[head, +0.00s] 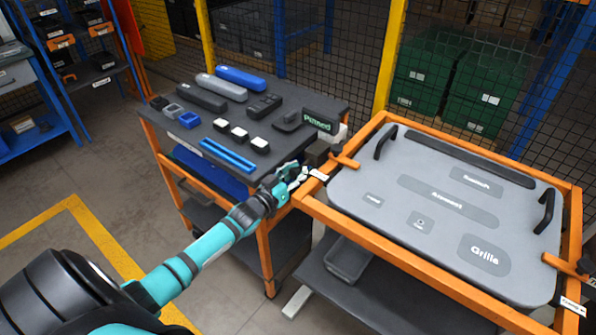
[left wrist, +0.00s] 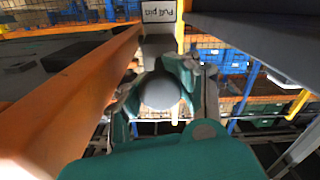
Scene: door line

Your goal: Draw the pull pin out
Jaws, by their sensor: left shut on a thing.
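The pull pin (left wrist: 160,92) shows in the left wrist view as a round grey knob between my fingers. A white label reading "Pull pin" (left wrist: 159,12) is just beyond it, upside down in that view. In the head view the small white label (head: 318,174) sits at the left corner of the orange frame, and the pin itself is mostly hidden by my fingers. My left gripper (head: 294,176) is shut on the pull pin; it also shows in the left wrist view (left wrist: 160,95), with one finger on each side of the knob. My right gripper is not in view.
A grey panel (head: 400,245) marked "Grille" with two black handles lies in the orange frame (head: 400,281). A tool cart (head: 170,124) with several parts stands behind my left arm. An orange beam (left wrist: 75,105) runs close beside the gripper.

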